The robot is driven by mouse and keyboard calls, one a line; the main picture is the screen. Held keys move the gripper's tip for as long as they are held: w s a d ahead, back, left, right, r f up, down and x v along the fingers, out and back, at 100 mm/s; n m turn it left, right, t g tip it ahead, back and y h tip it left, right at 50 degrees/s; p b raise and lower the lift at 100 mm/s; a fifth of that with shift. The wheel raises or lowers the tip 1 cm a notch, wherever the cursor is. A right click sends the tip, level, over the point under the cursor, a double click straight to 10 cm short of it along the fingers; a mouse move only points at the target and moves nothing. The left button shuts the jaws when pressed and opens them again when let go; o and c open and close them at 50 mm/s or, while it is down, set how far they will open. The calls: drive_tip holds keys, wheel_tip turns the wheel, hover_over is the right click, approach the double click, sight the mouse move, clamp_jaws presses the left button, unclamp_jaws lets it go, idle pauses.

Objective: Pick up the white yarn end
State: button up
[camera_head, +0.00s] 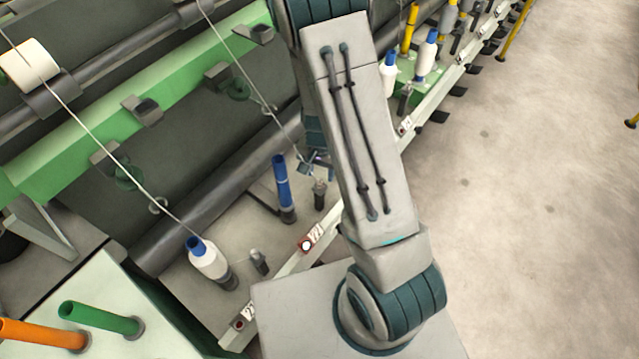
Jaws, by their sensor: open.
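A thin white yarn (236,62) runs down from the top of the picture, past a small guide ring, to the dark blue-grey piece at my gripper (313,164). The yarn's lowest visible stretch ends beside the gripper's left side; whether it lies between the fingers is too small to tell. My gripper is open, left of my arm and partly hidden behind it. It is above and slightly right of a bare blue tube (283,183) standing on a spindle.
A second yarn (100,135) runs to a white bobbin on a blue tube (207,260) at lower left. Short dark spindles (259,262) stand nearby. Open floor (540,180) is at right.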

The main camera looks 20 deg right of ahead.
sight(319, 181)
drive_tip(key=shift+w+a+f, duration=0.15)
drive_tip(key=shift+f, duration=1.7)
drive_tip(key=c, duration=0.8)
drive_tip(key=shift+r, duration=0.15)
